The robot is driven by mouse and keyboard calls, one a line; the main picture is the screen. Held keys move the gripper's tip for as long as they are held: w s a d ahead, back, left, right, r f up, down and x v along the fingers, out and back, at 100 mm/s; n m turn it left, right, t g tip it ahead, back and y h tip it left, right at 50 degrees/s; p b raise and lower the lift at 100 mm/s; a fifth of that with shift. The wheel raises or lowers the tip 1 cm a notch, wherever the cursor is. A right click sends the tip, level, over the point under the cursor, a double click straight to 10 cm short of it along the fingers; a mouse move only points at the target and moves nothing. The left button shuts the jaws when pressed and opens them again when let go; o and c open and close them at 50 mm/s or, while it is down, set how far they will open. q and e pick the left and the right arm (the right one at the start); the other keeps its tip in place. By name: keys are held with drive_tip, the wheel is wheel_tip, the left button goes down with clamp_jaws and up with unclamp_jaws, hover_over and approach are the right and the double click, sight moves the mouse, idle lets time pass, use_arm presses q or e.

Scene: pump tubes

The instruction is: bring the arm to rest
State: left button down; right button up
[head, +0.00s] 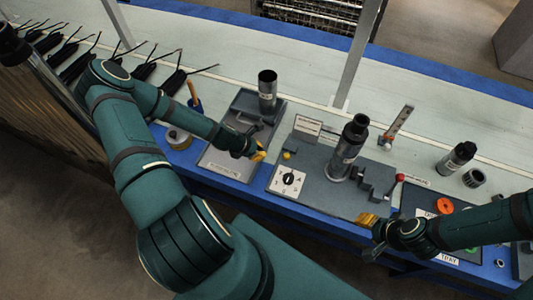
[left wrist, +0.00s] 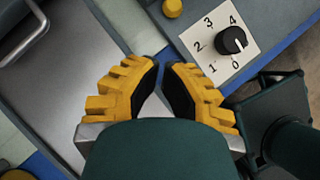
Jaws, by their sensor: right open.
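My left arm crosses the left half of the head view, and its yellow-fingered left gripper (head: 258,152) is above the right edge of the grey tray (head: 226,163). In the left wrist view the left gripper (left wrist: 164,66) has its tips close together with a narrow gap; nothing shows held between them. My right arm comes in from the right, and its right gripper (head: 366,232) is open and empty at the front edge of the bench, by the grey fixture plate.
The grey fixture plate (head: 325,190) carries a dial (head: 289,179) and a dark upright pump tube (head: 347,150). Other dark tubes stand on the tray (head: 267,92) and at right (head: 457,158). A red-knobbed lever (head: 399,178) and a grey post (head: 357,55) rise nearby.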

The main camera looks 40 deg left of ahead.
use_arm(q)
drive_tip(key=shift+v, duration=1)
drive_tip(key=shift+s, duration=0.1)
drive_tip(key=shift+d, duration=0.1)
drive_tip(key=s+d+r+m+g, duration=0.1)
drive_tip(key=s+d+m, duration=0.1)
drive_tip(key=d+m, duration=0.5)
drive_tip(key=s+d+r+m+g+b, duration=0.1)
drive_tip(key=s+d+r+m, duration=0.1)
drive_tip(key=d+m, duration=0.6)
drive_tip(key=s+d+r+m+g+b, duration=0.1)
drive_tip(key=s+d+r+m+g, duration=0.1)
drive_tip(key=d+m, duration=0.6)
drive_tip(key=m, duration=0.4)
drive_tip(key=shift+s+m, duration=0.4)
drive_tip(key=shift+r, duration=0.1)
